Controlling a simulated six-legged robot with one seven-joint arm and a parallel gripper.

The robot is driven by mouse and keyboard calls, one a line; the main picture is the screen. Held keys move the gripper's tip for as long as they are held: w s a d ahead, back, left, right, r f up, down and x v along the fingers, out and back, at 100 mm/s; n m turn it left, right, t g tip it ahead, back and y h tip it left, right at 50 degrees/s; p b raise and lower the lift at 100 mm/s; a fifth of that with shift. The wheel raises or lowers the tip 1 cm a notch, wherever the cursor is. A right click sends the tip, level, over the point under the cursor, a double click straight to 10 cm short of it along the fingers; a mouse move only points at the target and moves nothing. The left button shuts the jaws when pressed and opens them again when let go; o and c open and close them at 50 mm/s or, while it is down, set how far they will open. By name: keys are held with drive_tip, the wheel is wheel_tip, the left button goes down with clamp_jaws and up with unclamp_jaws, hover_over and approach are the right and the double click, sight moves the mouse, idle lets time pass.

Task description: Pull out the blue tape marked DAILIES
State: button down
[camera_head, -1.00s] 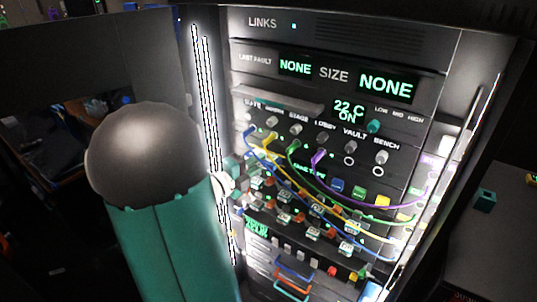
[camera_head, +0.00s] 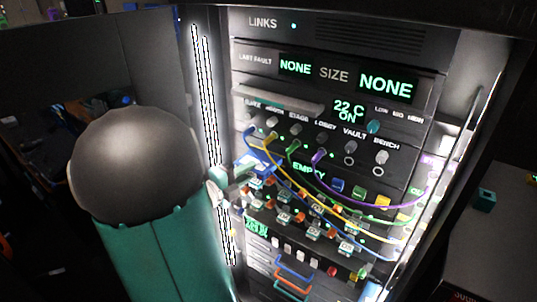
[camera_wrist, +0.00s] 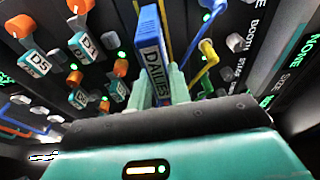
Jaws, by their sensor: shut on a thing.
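The blue tape (camera_wrist: 153,38) stands upright in the wrist view, with DAILIES on its pale label facing me. My gripper (camera_wrist: 161,84) is shut on its near end, one pale green finger on each side. In the head view the blue tape (camera_head: 257,161) shows at the left of the lit panel (camera_head: 340,82), in front of the cable sockets. My gripper (camera_head: 236,175) reaches it from the left, mostly hidden behind my arm. I cannot tell whether the tape's far end is still inside a slot.
Blue, yellow, green and purple cables (camera_head: 317,158) hang across the panel close to the tape. Several small tagged plugs (camera_head: 284,216) sit below. A green display (camera_head: 309,172) reads EMPTY. A bright strip (camera_head: 207,100) edges the rack's left side.

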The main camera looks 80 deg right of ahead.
drive_tip(key=shift+s+v, duration=0.25)
drive_tip(key=shift+v, duration=1.35)
drive_tip(key=shift+w+a, duration=0.1)
drive_tip(key=shift+a, duration=0.2)
drive_tip(key=shift+w+a, duration=0.15)
drive_tip(key=shift+a, duration=0.25)
